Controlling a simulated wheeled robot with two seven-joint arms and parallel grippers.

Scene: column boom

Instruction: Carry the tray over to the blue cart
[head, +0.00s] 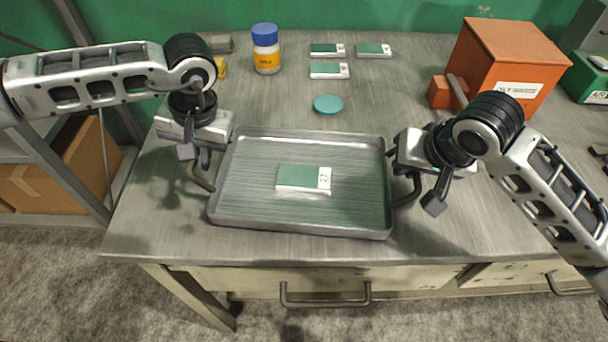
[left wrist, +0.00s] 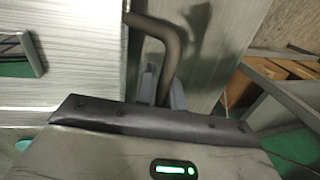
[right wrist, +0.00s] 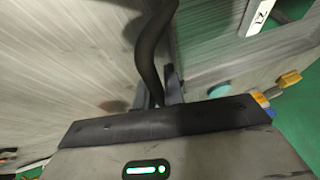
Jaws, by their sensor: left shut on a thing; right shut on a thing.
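A grey metal tray (head: 300,226) sits on or just above the metal workbench near its front edge; I cannot tell which. A green and white box (head: 304,178) lies in its middle. My left gripper (head: 198,168) is shut on the tray's left handle, a dark curved bar that also shows in the left wrist view (left wrist: 172,45). My right gripper (head: 412,180) is shut on the tray's right handle, which shows in the right wrist view (right wrist: 150,45). No blue cart is in view.
The workbench (head: 500,215) holds a blue-capped bottle (head: 266,52), several green and white boxes (head: 328,70), a teal disc (head: 328,104) and an orange metal box (head: 503,62) behind the tray. A cardboard box (head: 60,175) is on a shelf at left. A drawer handle (head: 325,302) sticks out in front.

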